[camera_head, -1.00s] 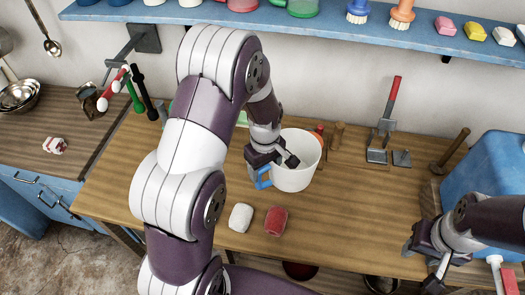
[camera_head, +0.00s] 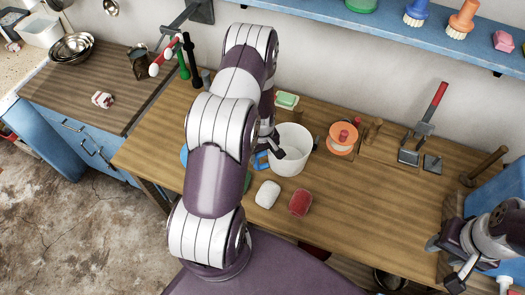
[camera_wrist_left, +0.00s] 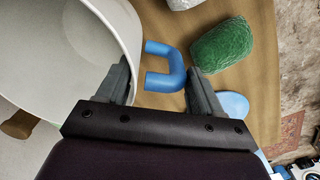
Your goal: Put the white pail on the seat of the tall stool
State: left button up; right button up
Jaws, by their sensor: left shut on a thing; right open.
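The white pail (camera_head: 291,160) has a blue handle (camera_head: 261,161) and is upright over the wooden table, left of an orange-rimmed item. I cannot tell whether its base touches the wood. My left gripper (camera_head: 268,149) is at the pail's handle side, partly hidden by my arm. In the left wrist view its fingers (camera_wrist_left: 161,92) flank the blue handle (camera_wrist_left: 176,66), one against the pail's wall (camera_wrist_left: 90,50), shut on the pail. My right gripper (camera_head: 443,263) is open and empty at the lower right. I cannot make out the tall stool.
White soap (camera_head: 267,194) and red soap (camera_head: 300,203) lie in front of the pail. The orange item (camera_head: 342,139), wooden pegs and a red-handled tool (camera_head: 427,115) stand to the right. A blue shelf (camera_head: 390,30) overhangs the back. The table's front middle is clear.

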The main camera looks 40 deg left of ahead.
pick_arm(q)
jog(key=shift+w+f, duration=0.15)
jog(key=o, duration=1.3)
jog(key=shift+o, duration=0.2)
